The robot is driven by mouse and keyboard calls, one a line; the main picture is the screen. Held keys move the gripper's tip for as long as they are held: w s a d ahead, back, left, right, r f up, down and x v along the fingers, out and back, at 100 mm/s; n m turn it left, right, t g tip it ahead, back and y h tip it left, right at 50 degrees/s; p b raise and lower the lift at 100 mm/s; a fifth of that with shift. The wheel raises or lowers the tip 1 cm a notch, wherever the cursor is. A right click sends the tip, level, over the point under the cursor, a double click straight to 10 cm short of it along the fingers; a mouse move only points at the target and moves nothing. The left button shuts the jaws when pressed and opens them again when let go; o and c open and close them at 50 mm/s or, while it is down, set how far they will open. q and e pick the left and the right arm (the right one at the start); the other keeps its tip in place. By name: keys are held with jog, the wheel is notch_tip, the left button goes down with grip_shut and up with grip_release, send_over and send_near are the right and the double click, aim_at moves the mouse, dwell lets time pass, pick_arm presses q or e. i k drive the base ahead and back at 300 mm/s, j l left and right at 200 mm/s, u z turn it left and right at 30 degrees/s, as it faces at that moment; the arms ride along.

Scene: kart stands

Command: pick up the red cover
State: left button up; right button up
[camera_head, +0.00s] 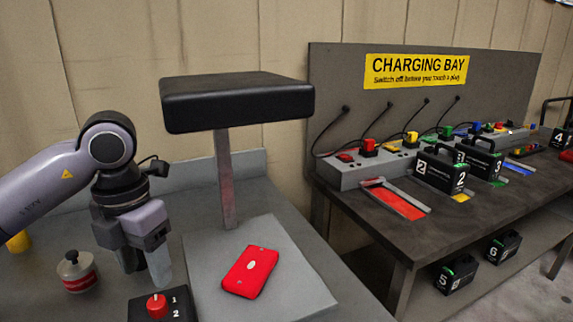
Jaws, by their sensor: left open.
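The red cover (250,271) lies flat on a light grey plate (293,274) on the near table. It has a small white oval mark in its middle. My left gripper (146,272) points down just to the left of the plate, apart from the cover. It is open, and nothing shows between its fingers. My right gripper is not in view.
A black padded block on a post (236,101) stands behind the cover. A switch box with a red knob (157,306) sits below my left gripper. A red-banded canister (77,271) stands at left. The charging bench (440,221) at right holds numbered black batteries.

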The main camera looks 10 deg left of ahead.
aim_at(249, 273)
jog(key=k, duration=1)
